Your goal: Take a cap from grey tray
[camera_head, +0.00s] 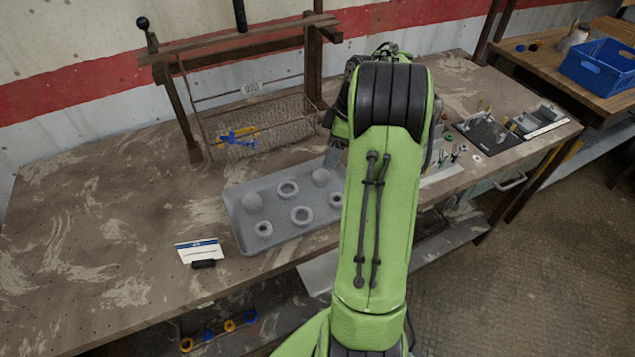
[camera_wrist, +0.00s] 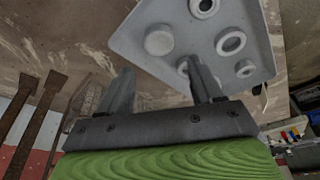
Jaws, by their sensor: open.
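The grey tray (camera_head: 285,240) lies on the workbench left of my arm in the head view. It holds several round grey caps, some domed, such as one cap (camera_head: 252,201), and some ring-shaped, such as another cap (camera_head: 300,215). In the wrist view the tray (camera_wrist: 135,38) shows at the top, with a domed cap (camera_wrist: 159,40) and a ring-shaped cap (camera_wrist: 231,43). My gripper (camera_wrist: 163,84) is open, its two fingers pointing toward the tray, with nothing seen between them. One finger partly covers a ring-shaped cap. In the head view my arm hides most of the gripper.
A wire basket (camera_head: 270,125) under a wooden frame stands behind the tray. A small white card (camera_head: 199,251) stands at the tray's front left. A black mat (camera_head: 487,133) with small parts lies to the right. The bench's left part is clear.

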